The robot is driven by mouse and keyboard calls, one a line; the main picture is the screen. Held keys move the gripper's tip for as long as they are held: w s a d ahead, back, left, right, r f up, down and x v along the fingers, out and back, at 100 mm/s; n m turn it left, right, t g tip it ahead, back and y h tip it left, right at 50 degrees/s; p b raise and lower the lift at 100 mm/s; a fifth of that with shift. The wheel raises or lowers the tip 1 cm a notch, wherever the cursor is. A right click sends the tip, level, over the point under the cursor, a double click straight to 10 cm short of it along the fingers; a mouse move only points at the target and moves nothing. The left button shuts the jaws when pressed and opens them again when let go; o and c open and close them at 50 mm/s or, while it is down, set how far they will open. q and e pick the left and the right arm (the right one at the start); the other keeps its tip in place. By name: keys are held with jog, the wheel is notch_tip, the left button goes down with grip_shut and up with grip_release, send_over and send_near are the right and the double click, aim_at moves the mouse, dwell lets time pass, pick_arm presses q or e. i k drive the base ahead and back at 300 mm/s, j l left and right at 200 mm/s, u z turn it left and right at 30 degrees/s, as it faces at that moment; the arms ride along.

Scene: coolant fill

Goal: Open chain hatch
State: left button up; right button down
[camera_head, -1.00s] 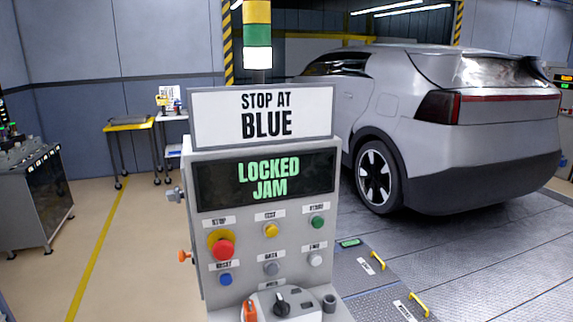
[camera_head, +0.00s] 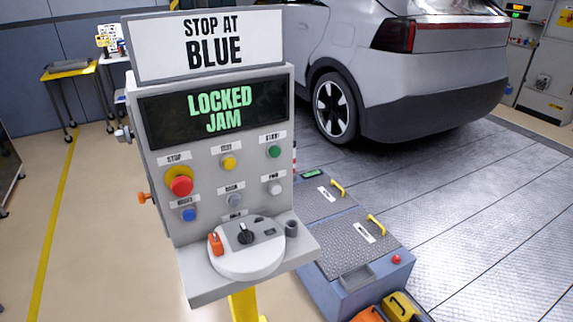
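Two floor hatches with yellow handles sit on a low blue-grey unit right of the control panel. The near hatch (camera_head: 345,250) has a dark tread plate, a white label too small to read and a yellow handle (camera_head: 376,225). The far hatch (camera_head: 312,203) has a similar label, a yellow handle (camera_head: 338,188) and a small green display (camera_head: 312,174). Both lids look closed, and I cannot tell which is the chain hatch. The control panel (camera_head: 160,220) reads "LOCKED JAM" on its screen (camera_head: 214,110). Neither gripper is in view.
A "STOP AT BLUE" sign (camera_head: 206,44) tops the panel. Its shelf holds a white round device (camera_head: 246,262) with a black knob. A silver car (camera_head: 430,90) stands behind. Orange and yellow items (camera_head: 400,306) lie at the bottom right.

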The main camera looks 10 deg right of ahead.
aim_at(321, 198)
jog(key=z, duration=0.5)
jog(key=i+l+z, duration=0.1)
jog(key=l, duration=0.25)
jog(key=l+z, duration=0.1)
jog(key=l, duration=0.25)
jog(key=i+l+z, duration=0.25)
jog(key=l+z, duration=0.15)
jog(key=i+l+z, duration=1)
jog(key=i, duration=0.55)
jog(key=i+l+z, duration=0.15)
jog(key=i, duration=0.5)
jog(key=i+u, duration=0.35)
jog(key=i, duration=0.15)
jog(key=i+u, duration=0.3)
jog(key=i, duration=0.2)
jog(key=i+l+u, duration=0.35)
jog(key=i+j+u, duration=0.2)
jog(key=i+u, duration=0.2)
jog(key=i+j+u, duration=0.1)
jog(key=i+u, duration=0.65)
jog(key=i+l+u, duration=0.15)
jog(key=i+u, duration=0.2)
jog(key=i+j+u, duration=0.3)
jog(key=i, duration=0.25)
jog(key=i+j+u, duration=0.1)
jog(key=i+u, duration=0.15)
jog(key=i, duration=0.3)
